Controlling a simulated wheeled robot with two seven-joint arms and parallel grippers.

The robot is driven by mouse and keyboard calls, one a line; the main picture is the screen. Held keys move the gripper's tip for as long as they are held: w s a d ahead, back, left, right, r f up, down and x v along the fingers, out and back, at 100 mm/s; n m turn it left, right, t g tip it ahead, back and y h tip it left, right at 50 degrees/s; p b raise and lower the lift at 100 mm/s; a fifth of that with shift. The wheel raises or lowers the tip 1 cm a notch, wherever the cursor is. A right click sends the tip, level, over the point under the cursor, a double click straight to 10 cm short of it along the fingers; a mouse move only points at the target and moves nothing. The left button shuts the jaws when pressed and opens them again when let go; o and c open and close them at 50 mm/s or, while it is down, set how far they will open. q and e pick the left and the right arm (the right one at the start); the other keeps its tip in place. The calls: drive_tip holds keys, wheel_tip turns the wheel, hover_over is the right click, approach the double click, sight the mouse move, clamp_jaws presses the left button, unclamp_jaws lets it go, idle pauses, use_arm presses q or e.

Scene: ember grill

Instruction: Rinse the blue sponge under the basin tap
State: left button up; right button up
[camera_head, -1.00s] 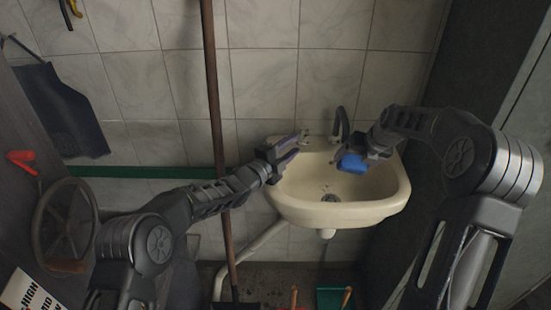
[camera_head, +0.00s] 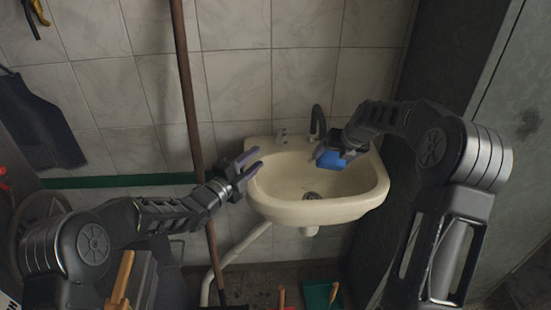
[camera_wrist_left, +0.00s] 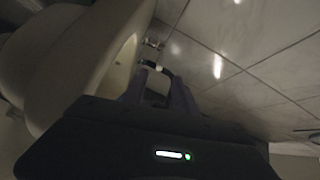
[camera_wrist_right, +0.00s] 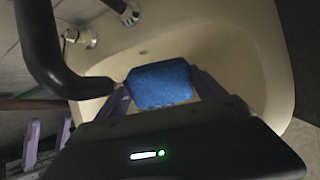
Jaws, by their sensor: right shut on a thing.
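The blue sponge (camera_head: 327,161) is held over the right part of the cream basin (camera_head: 290,210). My right gripper (camera_wrist_right: 160,92) is shut on it, with a finger on either side in the right wrist view. The dark curved tap spout (camera_head: 317,120) stands at the basin's back rim, just behind and left of the sponge in the head view. In the right wrist view the spout (camera_wrist_right: 48,55) is large and left of the sponge. No water shows. My left gripper (camera_head: 254,165) is open and empty at the basin's left rim.
A chrome tap knob (camera_head: 281,135) sits left of the spout. A long wooden handle (camera_head: 187,90) leans on the tiled wall left of the basin. A green dustpan (camera_head: 318,294) lies on the floor below. A dark panel (camera_head: 370,180) stands close on the right.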

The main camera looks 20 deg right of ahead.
idle(0.4)
use_arm(q)
drive_tip(key=shift+c, duration=0.9)
drive_tip(key=shift+w+a+f, duration=0.1)
drive_tip(key=shift+w+a, duration=0.1)
drive_tip(key=shift+a, duration=0.1)
drive_tip(key=shift+c, duration=0.7)
drive_tip(key=w+a+n, duration=0.1)
drive_tip(key=a+n+t, duration=0.1)
drive_tip(key=a, duration=0.1)
drive_tip(key=shift+w+r+y, duration=0.2)
drive_tip(key=shift+w+y, duration=0.2)
drive_tip(key=c, duration=0.3)
drive_tip(key=n, duration=0.2)
drive_tip(key=a+n, duration=0.1)
drive_tip(key=n, duration=0.1)
drive_tip(key=shift+w+r+t, duration=0.2)
drive_tip(key=shift+t, duration=0.2)
clamp_jaws()
drive_tip(key=n, duration=2.6)
drive_tip(key=shift+s+d+r+n+y, duration=0.15)
drive_tip(key=shift+s+r+n+y, duration=0.15)
drive_tip(key=shift+s, duration=0.1)
